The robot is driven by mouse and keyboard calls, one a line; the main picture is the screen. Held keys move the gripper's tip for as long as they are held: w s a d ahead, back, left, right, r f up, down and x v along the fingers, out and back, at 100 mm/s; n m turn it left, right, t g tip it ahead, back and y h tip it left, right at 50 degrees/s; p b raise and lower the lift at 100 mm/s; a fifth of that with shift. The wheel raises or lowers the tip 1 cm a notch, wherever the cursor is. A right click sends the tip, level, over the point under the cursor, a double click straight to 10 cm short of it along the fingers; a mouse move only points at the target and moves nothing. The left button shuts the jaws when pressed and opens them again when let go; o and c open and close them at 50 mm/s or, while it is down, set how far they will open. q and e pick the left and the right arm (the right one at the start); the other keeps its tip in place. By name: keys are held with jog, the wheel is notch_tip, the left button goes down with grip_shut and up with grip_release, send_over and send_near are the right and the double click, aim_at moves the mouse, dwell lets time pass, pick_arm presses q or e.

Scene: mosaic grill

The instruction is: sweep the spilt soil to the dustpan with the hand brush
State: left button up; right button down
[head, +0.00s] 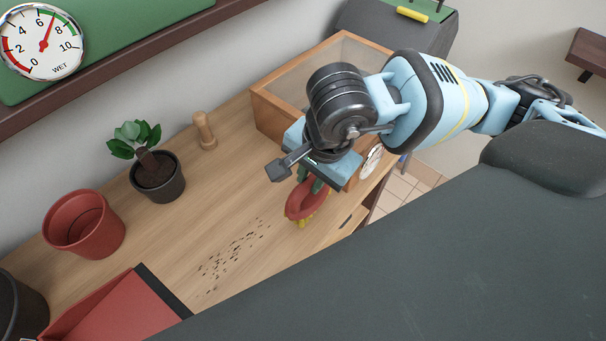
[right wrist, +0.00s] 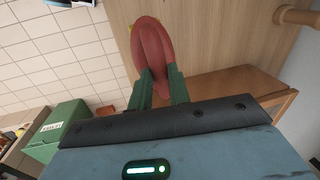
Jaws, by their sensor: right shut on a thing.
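My right gripper (head: 313,184) is shut on the hand brush (head: 302,204), which has a red body and yellow bristles pointing down. In the right wrist view, the green fingers (right wrist: 160,88) pinch the red brush (right wrist: 152,45) between them. The brush is over the bench's front part, right of the soil; I cannot tell whether its bristles touch the wood. The spilt soil (head: 232,255) is a loose streak of dark specks on the bench. The red dustpan (head: 115,318) with a dark front lip lies at the lower left, partly cut off. My left gripper is not in view.
A red pot (head: 84,228), a potted plant (head: 157,185) and a wooden peg (head: 204,131) stand along the back of the wooden bench. A wooden box with a clear lid (head: 340,68) is behind my right arm. The wood between brush and soil looks clear.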

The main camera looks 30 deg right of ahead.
aim_at(324, 193)
jog(key=n, duration=0.2)
jog(key=d+n, duration=0.1)
jog(key=n, duration=0.1)
jog(key=d+n, duration=0.1)
jog(key=n, duration=0.1)
jog(key=shift+s+f+n+g+y, duration=0.1)
jog(key=shift+s+n+g+y, duration=0.1)
jog(key=shift+n+g+y, duration=0.15)
jog(key=n, duration=0.2)
jog(key=d+n+g, duration=0.1)
jog(key=n, duration=0.3)
jog(key=shift+s+d+y, duration=0.2)
jog(key=shift+d+y, duration=0.05)
jog(key=shift+s, duration=0.1)
